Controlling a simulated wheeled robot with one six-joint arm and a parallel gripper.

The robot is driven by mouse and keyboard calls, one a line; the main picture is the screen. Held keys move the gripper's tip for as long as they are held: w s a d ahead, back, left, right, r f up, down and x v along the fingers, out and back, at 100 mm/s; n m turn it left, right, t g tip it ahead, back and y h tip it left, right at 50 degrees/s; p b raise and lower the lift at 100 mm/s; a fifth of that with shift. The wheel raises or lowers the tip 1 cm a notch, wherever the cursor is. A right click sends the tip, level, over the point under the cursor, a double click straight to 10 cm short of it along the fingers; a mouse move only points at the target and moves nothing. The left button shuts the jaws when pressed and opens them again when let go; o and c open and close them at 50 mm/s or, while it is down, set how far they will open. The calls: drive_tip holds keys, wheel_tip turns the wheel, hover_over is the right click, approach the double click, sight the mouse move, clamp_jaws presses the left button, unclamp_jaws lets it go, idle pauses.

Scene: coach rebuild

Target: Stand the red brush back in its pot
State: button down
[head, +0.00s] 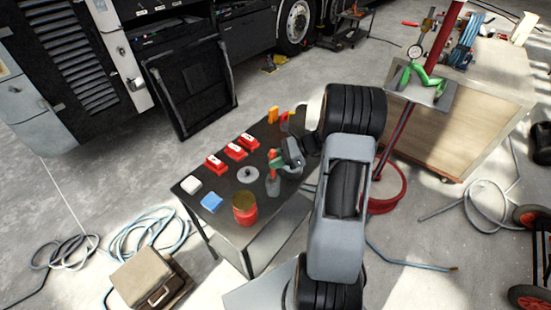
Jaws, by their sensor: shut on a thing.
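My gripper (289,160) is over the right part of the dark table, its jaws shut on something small. A red piece, which looks like the red brush (272,153), shows at the jaws; most of it is hidden or too small to make out. A green part and a grey bottle-like body (273,187) show just below it, and I cannot tell whether they touch the brush. A round red pot (245,211) with a dull yellow top stands at the near edge of the table, apart from my gripper. I cannot tell whether this is the brush's pot.
The dark table (222,186) also bears several red blocks (236,151), a grey disc (248,174), a white block (191,184), a blue block (212,202) and orange items (273,115). A red stand (390,185) is right of my arm. A brown case (148,277) lies on the floor.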

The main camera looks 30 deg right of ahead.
drive_tip(key=c, duration=0.8)
unclamp_jaws()
drive_tip(key=shift+c, duration=0.2)
drive_tip(key=shift+d, duration=0.1)
drive_tip(key=b+v, duration=0.2)
drive_tip(key=v, duration=1.1)
drive_tip(key=shift+d+r, duration=0.2)
drive_tip(key=shift+d, duration=0.05)
drive_tip(key=shift+s, duration=0.1)
